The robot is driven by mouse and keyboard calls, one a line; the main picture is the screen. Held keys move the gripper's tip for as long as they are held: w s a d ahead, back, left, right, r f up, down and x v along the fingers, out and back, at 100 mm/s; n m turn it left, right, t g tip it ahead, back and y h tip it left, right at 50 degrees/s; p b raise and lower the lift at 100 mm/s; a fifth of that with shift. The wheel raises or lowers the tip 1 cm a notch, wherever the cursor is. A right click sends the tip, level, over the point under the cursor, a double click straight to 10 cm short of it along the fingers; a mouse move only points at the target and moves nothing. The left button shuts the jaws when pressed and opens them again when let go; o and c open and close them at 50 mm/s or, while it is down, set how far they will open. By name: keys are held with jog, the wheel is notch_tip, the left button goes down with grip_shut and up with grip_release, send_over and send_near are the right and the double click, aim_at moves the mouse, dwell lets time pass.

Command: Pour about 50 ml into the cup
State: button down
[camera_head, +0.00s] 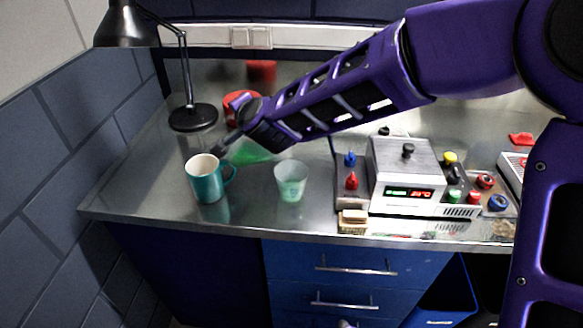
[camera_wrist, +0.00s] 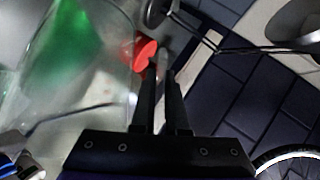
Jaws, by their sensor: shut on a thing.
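My gripper (camera_wrist: 165,75) is shut on the edge of a clear vessel (camera_head: 250,152) with green liquid in it. In the head view the vessel is partly hidden behind my gripper (camera_head: 222,147) and looks tilted. In the wrist view the vessel (camera_wrist: 65,50) fills the left side, with its green liquid low in contrast and blurred. A clear cup (camera_head: 290,182) with a pale green tint stands upright on the bench, right of and in front of the vessel. I cannot tell whether it holds liquid. A teal mug (camera_head: 207,182) stands upright at the left, just below my gripper.
A black lamp (camera_head: 194,115) stands at the back left. A red round object (camera_head: 240,100) sits behind my gripper. A grey device with knobs and a display (camera_head: 403,170) stands right of the cup. The bench's front edge (camera_head: 240,228) is close to the cup and mug.

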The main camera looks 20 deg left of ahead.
jog(key=shift+s+a+n+h, duration=0.15)
jog(key=shift+a+n+h, duration=0.15)
jog(key=shift+a+h, duration=0.2)
jog(key=shift+a+f+n+h, duration=0.1)
jog(key=shift+a+n+h, duration=0.05)
jog(key=shift+n+h, duration=0.2)
jog(key=shift+a+f+h, duration=0.15)
jog(key=shift+h, duration=0.3)
jog(key=shift+a+f+n+h, duration=0.25)
jog(key=shift+f+h, duration=0.05)
jog(key=shift+f, duration=0.2)
jog(key=shift+a+f+n+h, duration=0.2)
jog(key=shift+f+h, duration=0.1)
jog(key=shift+f, duration=0.15)
jog(key=shift+s+a+f+n+h, duration=0.1)
jog(key=shift+a+f+n+h, duration=0.3)
jog(key=shift+a+h, duration=0.5)
jog(key=shift+s+a+f+n+h, duration=0.2)
jog(key=shift+a+n+h, duration=0.45)
jog(key=shift+h, duration=0.4)
jog(key=shift+s+a+f+n+h, duration=0.1)
jog(key=shift+a+f+n+h, duration=0.3)
jog(key=shift+a+h, duration=0.5)
jog(key=shift+s+r, duration=0.1)
